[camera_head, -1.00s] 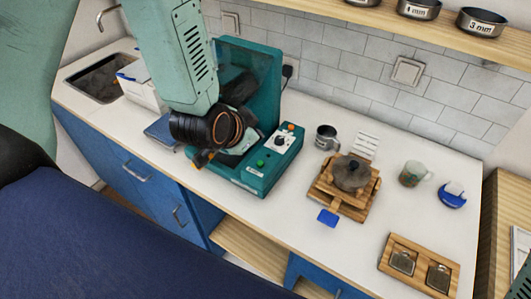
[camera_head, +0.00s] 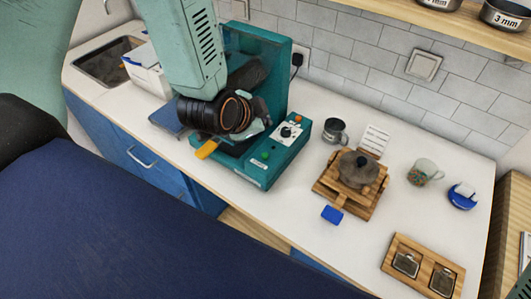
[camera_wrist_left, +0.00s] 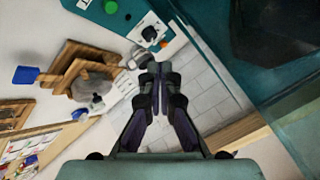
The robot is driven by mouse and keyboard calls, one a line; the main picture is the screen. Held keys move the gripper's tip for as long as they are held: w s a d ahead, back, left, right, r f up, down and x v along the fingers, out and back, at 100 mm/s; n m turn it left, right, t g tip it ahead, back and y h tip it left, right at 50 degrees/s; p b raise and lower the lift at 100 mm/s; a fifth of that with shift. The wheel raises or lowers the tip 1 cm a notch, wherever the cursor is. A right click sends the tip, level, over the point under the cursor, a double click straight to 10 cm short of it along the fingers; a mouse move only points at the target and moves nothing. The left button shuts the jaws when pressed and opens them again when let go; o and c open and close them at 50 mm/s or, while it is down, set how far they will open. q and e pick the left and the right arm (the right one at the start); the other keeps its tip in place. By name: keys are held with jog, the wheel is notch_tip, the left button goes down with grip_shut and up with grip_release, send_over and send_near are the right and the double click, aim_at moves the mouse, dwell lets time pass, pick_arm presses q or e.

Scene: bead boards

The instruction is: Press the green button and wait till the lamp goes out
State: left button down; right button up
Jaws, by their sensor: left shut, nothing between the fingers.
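A teal machine (camera_head: 276,170) stands on the white counter. Its front panel carries a green button (camera_head: 265,155), a white plate with a dial (camera_head: 287,132) and an orange lamp (camera_head: 298,118). I cannot tell whether the lamp is lit. My left gripper (camera_head: 260,128) is over the machine, to the left of the panel, its fingers partly hidden behind the wrist. In the left wrist view the fingers (camera_wrist_left: 156,72) are shut and empty; the green button (camera_wrist_left: 110,6) is at the top edge, apart from the tips.
A yellow handle (camera_head: 207,149) sticks out beside the left wrist. A metal cup (camera_head: 334,131), a wooden stand (camera_head: 330,190) with a dark pot, a mug (camera_head: 424,172) and a wooden tray (camera_head: 396,242) stand to the right. A sink (camera_head: 105,62) is at left.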

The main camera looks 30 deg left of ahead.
aim_at(263, 156)
pick_arm(q)
notch_tip(263, 156, down, 8)
jog(key=b, duration=0.7)
jog(key=shift+s+r, duration=0.15)
jog(key=shift+r, duration=0.05)
jog(key=shift+s+d+f, duration=0.15)
jog(key=shift+s+f, duration=0.1)
jog(key=shift+f, duration=0.05)
jog(key=shift+w+f, duration=0.1)
jog(key=shift+w, duration=0.2)
jog(key=shift+s, duration=0.25)
jog(key=shift+w, duration=0.2)
jog(key=shift+s, duration=0.2)
